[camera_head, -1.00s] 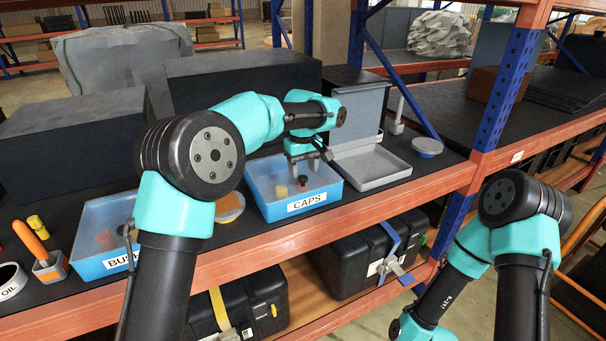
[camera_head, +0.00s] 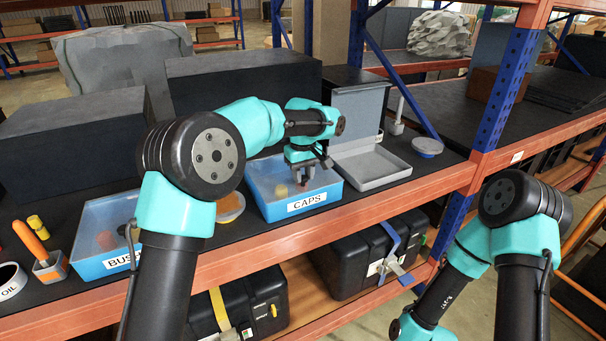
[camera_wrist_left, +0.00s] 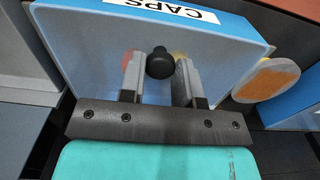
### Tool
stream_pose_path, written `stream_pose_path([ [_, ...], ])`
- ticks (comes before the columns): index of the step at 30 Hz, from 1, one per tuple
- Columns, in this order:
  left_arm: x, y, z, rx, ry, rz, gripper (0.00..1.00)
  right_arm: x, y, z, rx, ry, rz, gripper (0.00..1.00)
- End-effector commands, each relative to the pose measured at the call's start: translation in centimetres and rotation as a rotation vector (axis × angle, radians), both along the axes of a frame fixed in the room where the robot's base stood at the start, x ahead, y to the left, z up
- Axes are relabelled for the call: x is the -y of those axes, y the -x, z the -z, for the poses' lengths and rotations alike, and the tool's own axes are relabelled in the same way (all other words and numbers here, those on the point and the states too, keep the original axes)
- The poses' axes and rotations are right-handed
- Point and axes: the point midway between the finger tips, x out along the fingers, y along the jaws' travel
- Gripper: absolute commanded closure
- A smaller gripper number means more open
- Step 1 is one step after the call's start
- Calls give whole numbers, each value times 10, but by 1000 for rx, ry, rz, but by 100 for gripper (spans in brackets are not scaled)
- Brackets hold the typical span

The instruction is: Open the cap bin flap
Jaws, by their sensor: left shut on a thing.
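The blue cap bin (camera_head: 262,190) with its CAPS label stands on the dark shelf. Its pale see-through flap (camera_wrist_left: 90,45) lies over the top and appears closed, with blurred red and yellow shapes under it. A black knob (camera_wrist_left: 160,62) stands up from the flap. My left gripper (camera_head: 304,177) is low over the bin, its fingers on either side of the knob and shut on it, as the left wrist view also shows (camera_wrist_left: 160,80). In the head view the gripper mostly hides the knob. My right gripper is out of view.
A blue bushing bin (camera_head: 92,270) stands at the left, with a round dish (camera_head: 230,207) between the bins. A grey open tray (camera_head: 372,166) with a raised back is just right of the cap bin. Dark boxes (camera_head: 245,85) stand behind.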

Motion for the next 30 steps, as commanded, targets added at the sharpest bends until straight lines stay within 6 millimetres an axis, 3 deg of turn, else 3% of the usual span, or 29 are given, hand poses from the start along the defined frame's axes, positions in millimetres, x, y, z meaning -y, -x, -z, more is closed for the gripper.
stream_pose_path([
  [3,0,0,0,1,0,0,100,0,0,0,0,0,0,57],
  [14,0,-2,-4,-13,8,-4,100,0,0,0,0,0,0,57],
  [30,-8,-15,-42,-172,100,-10,100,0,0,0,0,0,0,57],
])
